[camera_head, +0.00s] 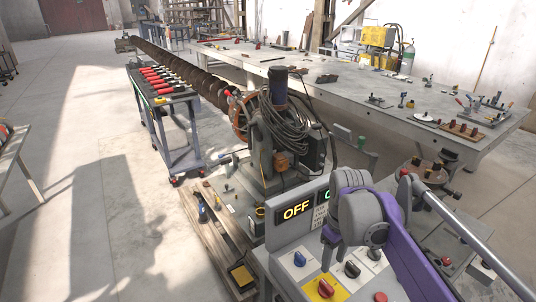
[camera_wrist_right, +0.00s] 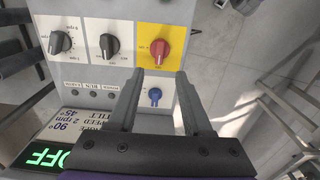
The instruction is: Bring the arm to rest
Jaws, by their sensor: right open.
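My right arm, purple and grey, comes in at the lower right of the head view, over a grey control panel (camera_head: 285,262). Its gripper (camera_head: 330,238) is mostly hidden behind my wrist there. In the right wrist view the right gripper (camera_wrist_right: 162,82) has its two dark fingers apart with nothing gripped. A blue knob (camera_wrist_right: 155,96) shows on the panel between the fingers. Just past the fingertips is a red knob (camera_wrist_right: 162,49) on a yellow plate; I cannot tell the clearance. My left gripper is in neither view.
The panel has black knobs (camera_wrist_right: 109,44) and a lit OFF display (camera_head: 296,210). Behind it stand a machine with coiled cables (camera_head: 284,125) and a long auger (camera_head: 180,68). A grey worktable (camera_head: 340,95) is at the back right. Floor (camera_head: 90,200) is open at left.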

